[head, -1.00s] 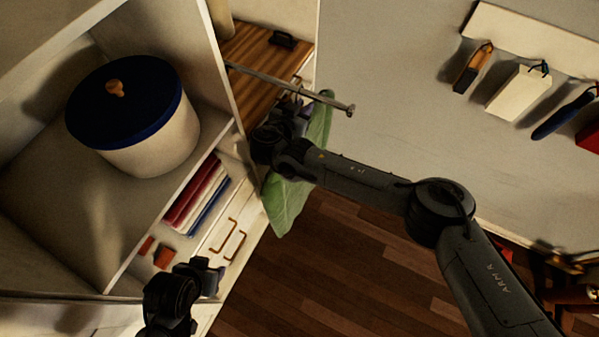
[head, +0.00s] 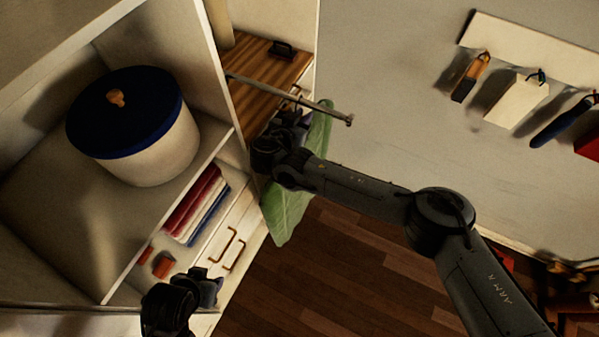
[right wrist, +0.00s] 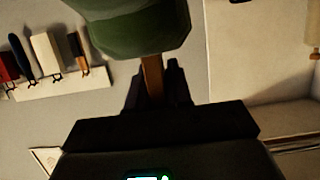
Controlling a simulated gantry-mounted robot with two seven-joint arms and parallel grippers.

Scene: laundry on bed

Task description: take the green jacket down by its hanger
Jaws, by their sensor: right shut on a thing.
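The green jacket (head: 288,212) hangs below the metal rail (head: 300,104), partly hidden behind my right arm. My right gripper (head: 297,122) is just under the rail, at the jacket's upper part. In the right wrist view, its fingers (right wrist: 154,78) are shut on a brown wooden piece of the hanger (right wrist: 152,72), with the green jacket (right wrist: 135,28) close beyond. The hanger's hook is hidden, so I cannot tell whether it still rests on the rail. My left gripper (head: 212,288) is low, in front of the shelves, away from the jacket; its jaws are unclear.
A white pot with a blue lid (head: 140,135) stands on the left shelf. Folded red, white and blue cloths (head: 197,203) lie below it, above drawers. A wall rack (head: 535,45) with hanging items is at the upper right. Wooden floor (head: 340,270) lies open below.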

